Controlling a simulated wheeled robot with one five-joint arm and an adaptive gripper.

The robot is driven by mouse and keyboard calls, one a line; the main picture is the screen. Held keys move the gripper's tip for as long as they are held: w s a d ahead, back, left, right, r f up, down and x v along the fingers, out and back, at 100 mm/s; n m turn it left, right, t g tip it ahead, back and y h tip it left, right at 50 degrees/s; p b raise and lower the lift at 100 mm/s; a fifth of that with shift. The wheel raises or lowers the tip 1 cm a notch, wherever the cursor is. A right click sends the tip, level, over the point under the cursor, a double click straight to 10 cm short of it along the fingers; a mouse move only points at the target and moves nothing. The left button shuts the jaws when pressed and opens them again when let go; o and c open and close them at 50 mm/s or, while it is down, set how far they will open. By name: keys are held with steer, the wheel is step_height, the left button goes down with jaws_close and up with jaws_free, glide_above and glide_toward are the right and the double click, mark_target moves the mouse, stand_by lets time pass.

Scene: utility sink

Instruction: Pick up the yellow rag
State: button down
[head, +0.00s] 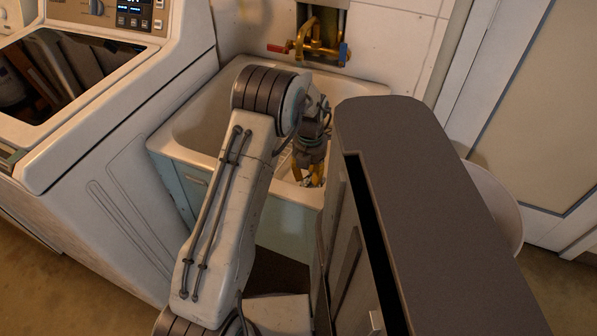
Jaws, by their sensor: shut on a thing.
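My gripper (311,178) is down inside the white utility sink (190,117), near its front side. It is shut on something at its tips. Small yellow patches show at the fingers, and I cannot clearly separate yellow rag from finger parts there. The rag's full shape is not visible. My arm and the gripper body cover much of the sink's inside.
Brass taps (318,45) with a red and a blue handle are on the tiled wall behind the sink. A white washing machine (110,130) stands close on the left. A pale door (545,110) is at the right.

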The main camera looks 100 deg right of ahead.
steer(key=shift+s+a+r, duration=0.7)
steer(key=shift+a, duration=0.15)
steer(key=shift+s+a+r+p, duration=0.2)
steer(key=shift+r+p, duration=0.1)
steer(key=shift+r, duration=0.1)
step_height(320, 180, up, 18)
steer(key=p, duration=1.7)
steer(key=shift+f+p, duration=0.2)
steer(key=shift+p, duration=0.1)
